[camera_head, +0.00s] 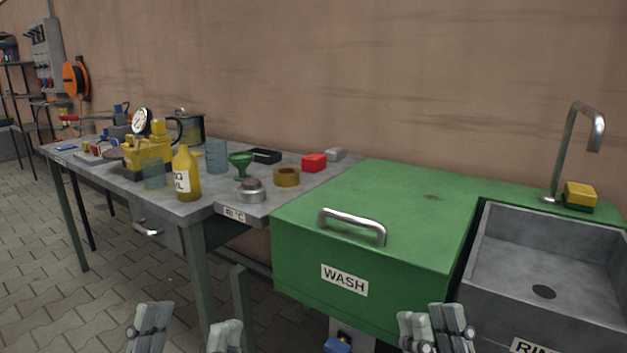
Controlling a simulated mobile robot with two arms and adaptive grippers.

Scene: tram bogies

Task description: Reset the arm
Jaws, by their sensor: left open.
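My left gripper (188,334) shows at the bottom edge, left of centre. Its two grey fingers stand wide apart with nothing between them, in front of the grey workbench (110,180). My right gripper (432,330) shows at the bottom edge, right of centre, in front of the green WASH cabinet (450,215). Its fingers look close together, and the gap between them cannot be made out clearly. I see nothing held in it. The arms behind both grippers are out of view.
The workbench bears a yellow bottle (186,175), a green funnel (240,163), a brown ring (286,176), a red block (314,163) and a gauge (142,122). A sink (545,260) with a tap (573,140) and a yellow sponge (580,194) lies right. Paved floor is free at left.

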